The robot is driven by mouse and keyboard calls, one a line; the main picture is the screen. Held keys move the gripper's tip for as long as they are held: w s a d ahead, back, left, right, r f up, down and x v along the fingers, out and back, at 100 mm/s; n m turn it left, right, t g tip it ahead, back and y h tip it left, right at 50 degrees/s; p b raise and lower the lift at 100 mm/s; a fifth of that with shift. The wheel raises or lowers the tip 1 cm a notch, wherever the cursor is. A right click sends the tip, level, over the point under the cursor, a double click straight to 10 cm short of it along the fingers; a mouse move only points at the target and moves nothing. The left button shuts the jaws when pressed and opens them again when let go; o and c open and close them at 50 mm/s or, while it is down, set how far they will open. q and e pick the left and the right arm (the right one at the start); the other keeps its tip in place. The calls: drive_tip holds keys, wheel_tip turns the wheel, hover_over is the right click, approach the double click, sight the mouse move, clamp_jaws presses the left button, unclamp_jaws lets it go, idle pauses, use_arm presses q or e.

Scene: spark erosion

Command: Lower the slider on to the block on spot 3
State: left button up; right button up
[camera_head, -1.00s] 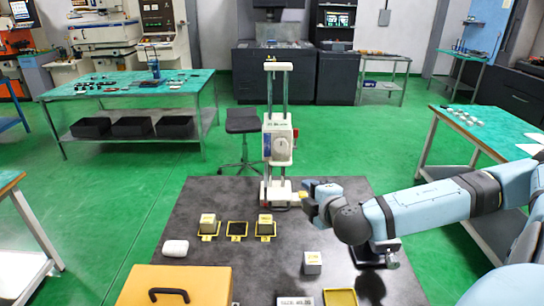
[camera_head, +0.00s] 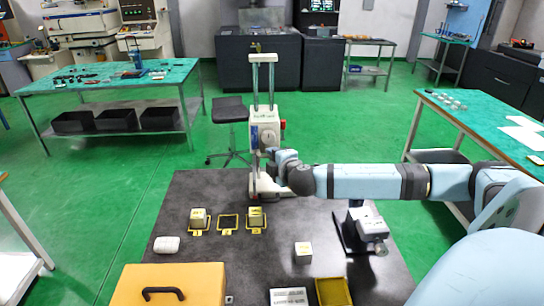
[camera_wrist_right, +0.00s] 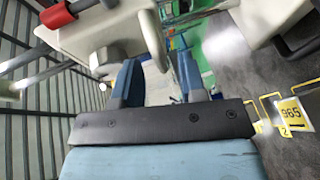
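The slider (camera_head: 265,131) is a white box with a dial and a red knob (camera_head: 283,124), part way up two upright posts on a stand. My right gripper (camera_head: 273,157) is just below the slider, at the posts. In the right wrist view its blue fingers (camera_wrist_right: 158,82) are apart, with pale machine parts close above; contact is unclear. My left gripper is not in view.
Another block (camera_head: 198,216) sits on spot 1; spot 2 (camera_head: 228,222) is empty. A dark stand (camera_head: 352,230) is under my right arm.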

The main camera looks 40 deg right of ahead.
drive_tip(key=shift+w+d+f, duration=0.15)
drive_tip(key=shift+w, duration=0.4)
clamp_jaws()
wheel_tip(320, 180, down, 6)
drive_tip(key=b, duration=0.3)
drive_tip(key=shift+s, duration=0.1)
unclamp_jaws()
drive_tip(key=shift+r, duration=0.2)
